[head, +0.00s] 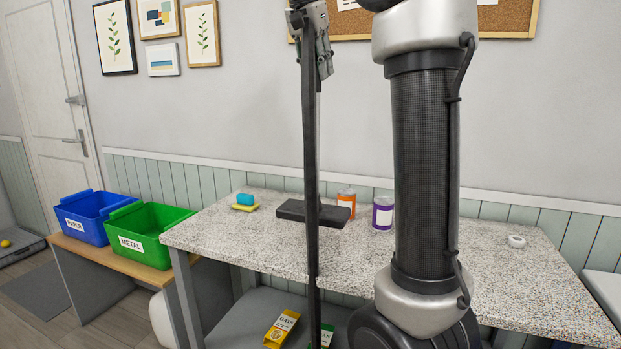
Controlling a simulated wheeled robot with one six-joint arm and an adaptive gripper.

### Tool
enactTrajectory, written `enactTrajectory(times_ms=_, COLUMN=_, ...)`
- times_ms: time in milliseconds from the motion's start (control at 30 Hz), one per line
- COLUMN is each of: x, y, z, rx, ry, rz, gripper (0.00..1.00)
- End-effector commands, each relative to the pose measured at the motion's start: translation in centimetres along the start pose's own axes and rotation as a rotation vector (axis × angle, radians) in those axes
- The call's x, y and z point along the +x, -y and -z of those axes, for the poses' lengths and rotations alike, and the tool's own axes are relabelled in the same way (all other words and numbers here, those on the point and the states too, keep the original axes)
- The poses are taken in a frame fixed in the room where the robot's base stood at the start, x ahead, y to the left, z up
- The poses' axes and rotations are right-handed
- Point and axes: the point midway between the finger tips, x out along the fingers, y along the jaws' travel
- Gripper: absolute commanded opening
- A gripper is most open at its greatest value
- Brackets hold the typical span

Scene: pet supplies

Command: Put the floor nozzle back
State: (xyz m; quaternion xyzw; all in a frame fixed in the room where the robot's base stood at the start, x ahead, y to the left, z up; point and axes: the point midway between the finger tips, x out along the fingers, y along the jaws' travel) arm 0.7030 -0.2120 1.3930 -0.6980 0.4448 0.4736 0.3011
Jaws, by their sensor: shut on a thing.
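My gripper (314,50) is at the top of the head view, left of my arm, high above the table. It is shut on a long, slim, dark piece, which I take to be the floor nozzle (311,140). This piece hangs almost upright and narrows toward the bottom edge of the view. It crosses in front of the speckled table (230,232). A flat black block (333,217) shows behind it at table height. I cannot tell whether the block is joined to the held piece or lies apart on the table. The gripper's fingertips are hard to make out.
An orange can (346,200) and a purple can (382,214) stand at the table's back. A sponge stack (245,202) lies at left, a small white ring (516,241) at right. Blue (84,221) and green (140,245) bins stand left. Food packs (281,329) lie below.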

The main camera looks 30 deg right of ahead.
Motion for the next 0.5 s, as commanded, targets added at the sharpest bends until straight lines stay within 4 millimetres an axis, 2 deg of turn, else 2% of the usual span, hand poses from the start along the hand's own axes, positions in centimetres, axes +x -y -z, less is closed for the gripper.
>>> enactTrajectory(times_ms=67, x=0.3, y=-0.1, z=-0.1, rx=0.0, ry=-0.001, rz=0.001, gripper=0.0)
enactTrajectory(times_ms=300, x=4.0, y=-0.1, z=-1.6, rx=0.0, ry=-0.001, rz=0.0, gripper=0.0)
enactTrajectory(times_ms=500, x=5.7, y=0.0, z=-2.3, rx=0.0, ry=-0.001, rz=0.001, gripper=0.0)
